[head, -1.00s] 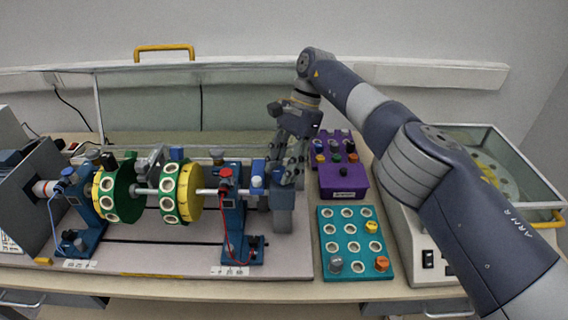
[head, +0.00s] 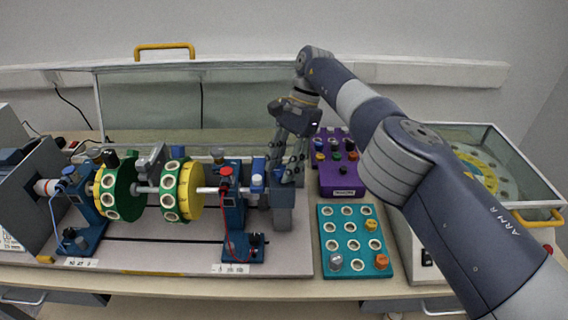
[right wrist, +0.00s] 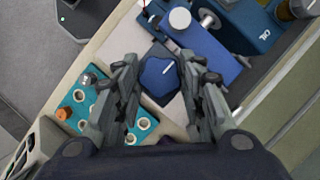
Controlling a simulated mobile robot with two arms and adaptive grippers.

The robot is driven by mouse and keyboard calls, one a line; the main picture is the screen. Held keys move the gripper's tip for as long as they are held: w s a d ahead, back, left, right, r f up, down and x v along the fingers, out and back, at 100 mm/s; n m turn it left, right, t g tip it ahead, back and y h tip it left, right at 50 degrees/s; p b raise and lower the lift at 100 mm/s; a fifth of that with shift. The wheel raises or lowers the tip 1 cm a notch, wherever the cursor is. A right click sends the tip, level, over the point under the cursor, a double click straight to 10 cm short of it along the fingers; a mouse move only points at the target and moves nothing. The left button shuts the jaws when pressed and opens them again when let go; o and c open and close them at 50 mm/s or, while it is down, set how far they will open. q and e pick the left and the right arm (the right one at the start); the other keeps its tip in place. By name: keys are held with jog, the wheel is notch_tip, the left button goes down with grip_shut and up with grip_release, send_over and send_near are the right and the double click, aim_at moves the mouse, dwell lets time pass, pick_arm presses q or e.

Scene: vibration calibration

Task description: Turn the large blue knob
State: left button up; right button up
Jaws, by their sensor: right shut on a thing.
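The large blue knob (right wrist: 160,80) shows in the right wrist view as a lobed dark blue cap with a white pointer line. My right gripper (right wrist: 165,108) is shut on it, with a finger on either side. In the head view my right gripper (head: 287,182) points down at the right end of the test rig, over a grey-blue block (head: 283,216). Its fingers hide most of the knob there. My left gripper is not in view.
The rig's shaft with green and yellow discs (head: 182,192) lies to the left. A red-topped blue stand (head: 232,215) is close beside the gripper. A purple box (head: 342,180) and a teal tray (head: 326,243) are on the right.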

jog(key=o, duration=0.8)
jog(key=shift+f, duration=0.1)
